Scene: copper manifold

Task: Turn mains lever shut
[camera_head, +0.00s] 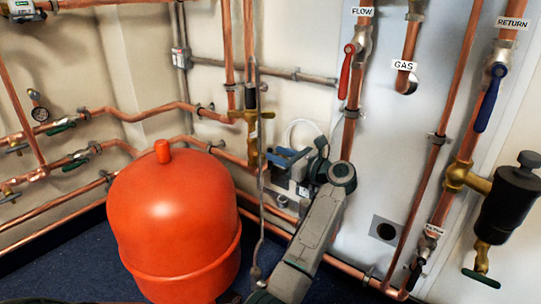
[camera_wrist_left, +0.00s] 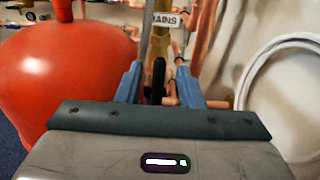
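In the left wrist view a dark, narrow lever (camera_wrist_left: 158,80) hangs upright below a white label ending in "AINS" (camera_wrist_left: 166,19). My left gripper (camera_wrist_left: 158,85) has its two blue fingers apart, one on each side of the lever. Gaps show between the lever and both fingers. In the head view my left gripper (camera_head: 276,160) is beside the brass fitting (camera_head: 252,150) on a vertical copper pipe, right of the red vessel. The lever cannot be made out clearly there. My right gripper is not in view.
The large red vessel (camera_head: 175,225) stands close left of my left gripper. A white coiled hose (camera_wrist_left: 285,95) lies right of it. Copper pipes line the walls. A red lever (camera_head: 346,72), a blue lever (camera_head: 489,97) and a black canister (camera_head: 509,203) are further right.

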